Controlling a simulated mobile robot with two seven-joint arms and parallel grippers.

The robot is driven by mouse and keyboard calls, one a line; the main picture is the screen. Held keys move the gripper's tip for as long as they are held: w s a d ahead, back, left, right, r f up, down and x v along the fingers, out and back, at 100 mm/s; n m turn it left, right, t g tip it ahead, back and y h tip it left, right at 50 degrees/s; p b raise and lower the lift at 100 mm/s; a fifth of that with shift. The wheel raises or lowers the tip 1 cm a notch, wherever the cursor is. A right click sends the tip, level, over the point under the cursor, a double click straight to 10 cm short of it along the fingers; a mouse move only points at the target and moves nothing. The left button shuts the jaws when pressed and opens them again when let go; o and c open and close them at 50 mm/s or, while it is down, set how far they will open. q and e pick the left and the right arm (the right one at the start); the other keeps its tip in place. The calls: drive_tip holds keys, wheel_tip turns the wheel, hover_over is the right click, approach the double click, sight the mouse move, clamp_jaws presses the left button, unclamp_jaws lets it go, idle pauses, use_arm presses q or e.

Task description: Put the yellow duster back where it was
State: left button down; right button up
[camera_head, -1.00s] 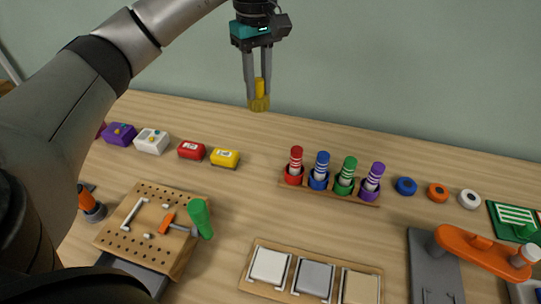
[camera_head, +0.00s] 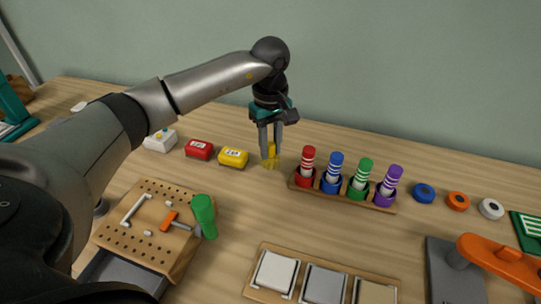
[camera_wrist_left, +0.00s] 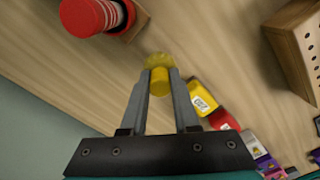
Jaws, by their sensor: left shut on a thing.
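The yellow duster (camera_head: 270,157) is upright between the fingers of my left gripper (camera_head: 270,152), which is shut on its handle. Its wider yellow end points down, at or just above the table; I cannot tell whether it touches. In the left wrist view the duster (camera_wrist_left: 158,68) sits between the fingertips of the left gripper (camera_wrist_left: 160,88). The duster is between the yellow box (camera_head: 233,158) on its left and the rack (camera_head: 345,197) of coloured dusters on its right. My right gripper is not in view.
The rack holds red (camera_head: 307,166), blue (camera_head: 332,172), green (camera_head: 360,179) and purple (camera_head: 389,186) striped dusters. A red box (camera_head: 199,149) is left of the yellow one. A pegboard block (camera_head: 150,225) and tile tray (camera_head: 257,289) are nearer. Bare table lies in front of the duster.

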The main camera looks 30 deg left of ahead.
use_arm(q)
wheel_tip(320, 180, down, 3)
drive_tip(key=shift+r, duration=0.15)
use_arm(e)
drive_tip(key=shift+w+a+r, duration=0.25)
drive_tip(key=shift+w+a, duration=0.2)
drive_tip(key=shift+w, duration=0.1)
use_arm(q)
drive_tip(key=shift+b, duration=0.3)
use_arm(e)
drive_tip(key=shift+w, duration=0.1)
use_arm(q)
drive_tip(key=c, duration=0.7)
unclamp_jaws()
drive_tip(key=shift+o, duration=0.2)
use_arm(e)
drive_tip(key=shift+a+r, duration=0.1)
